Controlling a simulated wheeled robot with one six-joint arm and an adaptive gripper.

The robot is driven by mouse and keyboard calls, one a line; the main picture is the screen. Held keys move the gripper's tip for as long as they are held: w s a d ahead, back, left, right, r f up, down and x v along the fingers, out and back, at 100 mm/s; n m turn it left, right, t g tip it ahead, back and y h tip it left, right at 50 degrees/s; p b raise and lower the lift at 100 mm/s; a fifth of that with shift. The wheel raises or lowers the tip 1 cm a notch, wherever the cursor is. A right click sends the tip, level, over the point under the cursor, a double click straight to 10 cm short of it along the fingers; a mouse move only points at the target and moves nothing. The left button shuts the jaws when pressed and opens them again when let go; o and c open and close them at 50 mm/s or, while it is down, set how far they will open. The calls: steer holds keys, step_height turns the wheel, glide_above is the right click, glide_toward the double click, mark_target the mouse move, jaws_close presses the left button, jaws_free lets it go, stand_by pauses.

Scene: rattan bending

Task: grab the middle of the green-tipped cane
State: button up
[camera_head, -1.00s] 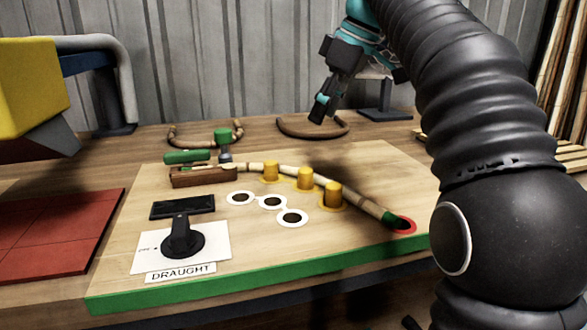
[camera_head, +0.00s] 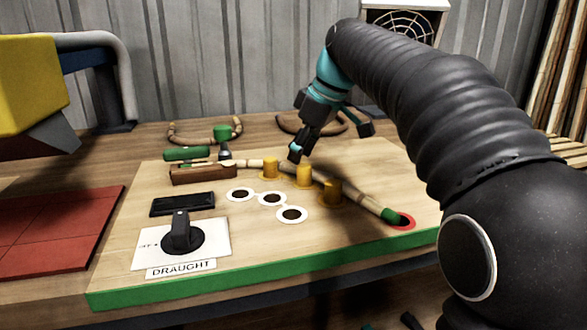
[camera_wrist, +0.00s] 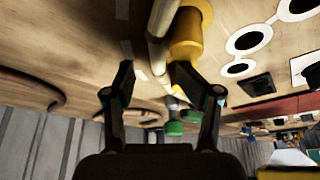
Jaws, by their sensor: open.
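The green-tipped cane (camera_head: 365,201) runs across the board from a brown wooden clamp (camera_head: 203,175) past several yellow pegs (camera_head: 332,190). Its green tip (camera_head: 391,215) lies at a red-ringed hole on the right. My gripper (camera_head: 297,152) is open and empty, just above the cane's middle stretch near the pegs. In the wrist view the pale cane (camera_wrist: 157,48) shows between my two spread fingertips (camera_wrist: 155,71), with a yellow peg (camera_wrist: 187,38) close beside it. I cannot tell whether the fingers are down around the cane.
White-ringed holes (camera_head: 271,199) lie in front of the pegs. A black knob (camera_head: 182,236) on a card sits above the DRAUGHT label (camera_head: 181,268). Bent canes (camera_head: 178,133) lie behind the board. A red mat (camera_head: 55,235) is at left.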

mark_target(294, 169)
steer(key=shift+d+x, duration=0.1)
steer(key=shift+x, duration=0.6)
steer(key=shift+d+x, duration=0.15)
steer(key=shift+x, duration=0.6)
jaws_close()
steer(key=shift+r, duration=0.15)
